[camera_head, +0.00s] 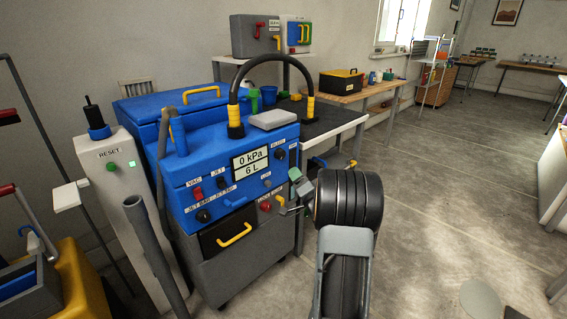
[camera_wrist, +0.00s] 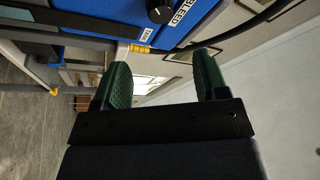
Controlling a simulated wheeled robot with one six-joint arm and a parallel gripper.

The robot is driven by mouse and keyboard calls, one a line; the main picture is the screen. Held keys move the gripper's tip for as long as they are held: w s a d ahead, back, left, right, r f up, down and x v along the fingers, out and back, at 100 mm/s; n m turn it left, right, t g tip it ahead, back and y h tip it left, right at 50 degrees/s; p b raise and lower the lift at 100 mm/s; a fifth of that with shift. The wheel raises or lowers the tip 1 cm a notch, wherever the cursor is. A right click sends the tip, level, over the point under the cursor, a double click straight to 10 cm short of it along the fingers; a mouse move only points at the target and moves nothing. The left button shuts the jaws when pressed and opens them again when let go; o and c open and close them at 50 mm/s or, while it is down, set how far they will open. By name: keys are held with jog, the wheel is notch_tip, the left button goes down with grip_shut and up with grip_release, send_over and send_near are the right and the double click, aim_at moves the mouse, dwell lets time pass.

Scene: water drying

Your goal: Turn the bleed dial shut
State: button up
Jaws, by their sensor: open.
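The bleed dial (camera_head: 280,154) is a black knob on the upper right front of the blue machine (camera_head: 215,150), under a small label. In the wrist view the black bleed dial (camera_wrist: 160,10) is at the top edge, partly cut off, beside its BLEED label (camera_wrist: 190,14). My gripper (camera_head: 299,186) is at the machine's right front, lower than the dial. In the wrist view my gripper (camera_wrist: 164,75) shows two green fingers spread apart with nothing between them. The fingers are apart from the dial. The display (camera_head: 251,162) reads 0 kPa and 6 L.
A black hose (camera_head: 268,58) with yellow bands arches over the machine. Other knobs, a red switch (camera_head: 198,193) and a drawer with a yellow handle (camera_head: 234,235) share its front. A RESET post (camera_head: 112,180) stands left. Open floor (camera_head: 430,220) lies right.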

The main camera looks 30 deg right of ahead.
aim_at(283, 156)
jog(key=b+x, duration=0.1)
jog(key=x, duration=1.1)
jog(key=shift+a+b, duration=0.1)
jog(key=shift+b, duration=0.3)
jog(key=c, duration=0.9)
